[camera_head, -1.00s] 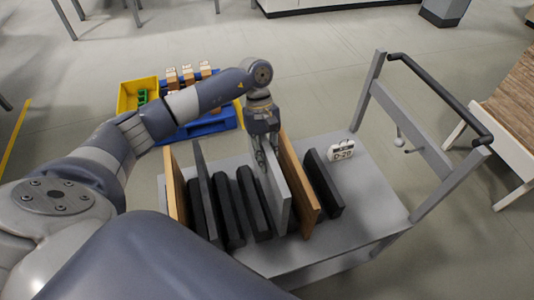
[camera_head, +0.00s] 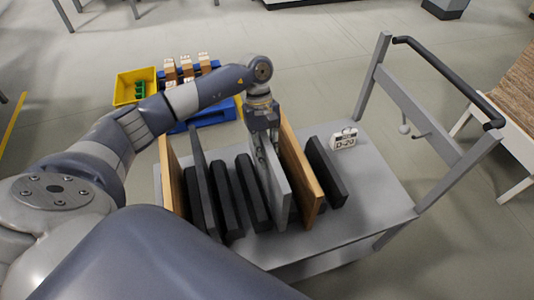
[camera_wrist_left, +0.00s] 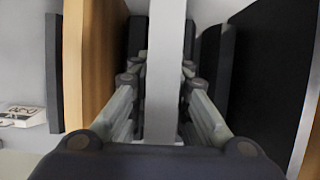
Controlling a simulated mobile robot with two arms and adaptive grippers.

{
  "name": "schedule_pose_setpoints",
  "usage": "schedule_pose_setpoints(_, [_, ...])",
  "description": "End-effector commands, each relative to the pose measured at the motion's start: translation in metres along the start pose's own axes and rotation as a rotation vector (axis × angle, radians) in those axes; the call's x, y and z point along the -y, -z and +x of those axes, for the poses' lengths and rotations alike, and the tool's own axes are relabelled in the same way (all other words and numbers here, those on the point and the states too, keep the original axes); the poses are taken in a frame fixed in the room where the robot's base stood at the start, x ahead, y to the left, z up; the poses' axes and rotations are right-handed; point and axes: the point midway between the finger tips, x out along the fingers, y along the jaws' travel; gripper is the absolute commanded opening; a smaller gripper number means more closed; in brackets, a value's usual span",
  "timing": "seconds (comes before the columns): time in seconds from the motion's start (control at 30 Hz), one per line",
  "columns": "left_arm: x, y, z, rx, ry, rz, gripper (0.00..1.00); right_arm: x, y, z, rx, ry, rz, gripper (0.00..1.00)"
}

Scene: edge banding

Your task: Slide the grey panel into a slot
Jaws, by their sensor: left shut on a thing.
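The light grey panel (camera_head: 273,185) stands upright on the cart among black dividers, just left of a wooden panel (camera_head: 300,165). My left gripper (camera_head: 266,150) is shut on its top edge from above. In the left wrist view the grey panel (camera_wrist_left: 166,70) runs between the two fingers (camera_wrist_left: 160,105). Black dividers (camera_head: 253,192) stand to its left, with gaps between them as slots. Whether the panel's lower edge rests on the cart is hard to tell. My right gripper is not in view.
The grey cart (camera_head: 370,190) has a handle (camera_head: 450,80) on the right. A darker grey panel (camera_head: 202,185) and another wooden panel (camera_head: 172,175) stand at the left. A label sign reading D-20 (camera_head: 344,138) stands behind. A yellow bin (camera_head: 135,85) and blue pallet (camera_head: 215,120) lie beyond.

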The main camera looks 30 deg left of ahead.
Motion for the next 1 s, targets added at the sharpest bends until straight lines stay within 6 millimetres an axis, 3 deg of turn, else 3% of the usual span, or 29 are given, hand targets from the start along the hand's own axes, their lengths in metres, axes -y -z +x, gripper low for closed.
schedule_pose_setpoints(0.03, [-0.001,0.000,-0.003,-0.001,-0.004,0.002,0.00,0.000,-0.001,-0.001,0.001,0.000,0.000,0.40])
schedule_pose_setpoints(0.07, [-0.001,0.000,-0.003,-0.001,-0.004,0.002,0.19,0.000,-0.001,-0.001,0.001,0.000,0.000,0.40])
schedule_pose_setpoints(0.17, [-0.001,0.000,-0.002,-0.001,-0.003,0.001,0.40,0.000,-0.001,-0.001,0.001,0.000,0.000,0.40])
schedule_pose_setpoints(0.57, [0.001,0.001,-0.004,-0.001,0.001,-0.002,0.40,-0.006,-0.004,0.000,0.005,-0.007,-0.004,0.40])
schedule_pose_setpoints(0.67, [0.000,0.001,-0.017,-0.004,-0.001,-0.001,0.40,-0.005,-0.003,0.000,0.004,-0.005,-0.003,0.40])
schedule_pose_setpoints(1.0, [-0.001,0.001,-0.088,-0.003,-0.004,-0.001,0.40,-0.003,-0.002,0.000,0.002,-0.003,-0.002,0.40])
